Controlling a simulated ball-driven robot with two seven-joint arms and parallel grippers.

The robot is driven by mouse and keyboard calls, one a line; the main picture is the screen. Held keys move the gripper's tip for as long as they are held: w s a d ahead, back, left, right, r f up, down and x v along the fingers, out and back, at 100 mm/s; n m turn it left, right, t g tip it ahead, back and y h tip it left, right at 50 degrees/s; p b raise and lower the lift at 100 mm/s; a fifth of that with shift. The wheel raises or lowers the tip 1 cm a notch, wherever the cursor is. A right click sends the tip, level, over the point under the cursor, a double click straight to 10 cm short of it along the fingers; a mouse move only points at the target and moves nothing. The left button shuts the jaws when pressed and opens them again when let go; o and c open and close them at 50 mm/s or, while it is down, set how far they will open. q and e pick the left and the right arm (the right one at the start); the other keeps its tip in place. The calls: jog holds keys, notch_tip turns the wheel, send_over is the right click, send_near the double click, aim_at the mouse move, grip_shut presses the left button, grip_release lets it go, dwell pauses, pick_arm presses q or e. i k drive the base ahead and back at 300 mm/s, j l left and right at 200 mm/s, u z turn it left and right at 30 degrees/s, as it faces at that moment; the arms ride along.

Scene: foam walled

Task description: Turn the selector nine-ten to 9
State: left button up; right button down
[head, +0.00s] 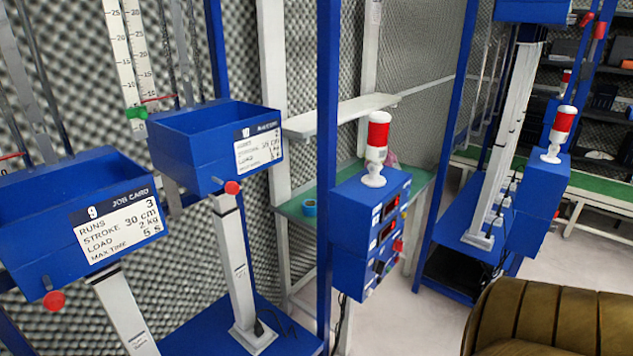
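A blue control box (372,205) with a red and white beacon (376,148) on top stands just right of the middle. Its narrow front panel faces right and shows at a steep angle. Two dark displays with red digits (388,231), a red knob or button (398,245) and small dark controls (379,267) sit on it. I cannot make out which control is the selector nine-ten or where it points. Left of it are two blue trays, one with job card 9 (117,222) and one with a second card (258,149), its number probably 10. Neither of my grippers shows.
Blue uprights (328,150) and a white shelf (340,115) stand around the box. Another blue rig with a beacon (558,135) is at the right. A brown ribbed padded surface (555,318) fills the lower right corner. Pale floor lies open between.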

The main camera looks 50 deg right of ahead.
aim_at(378, 266)
jog(key=z, duration=1.95)
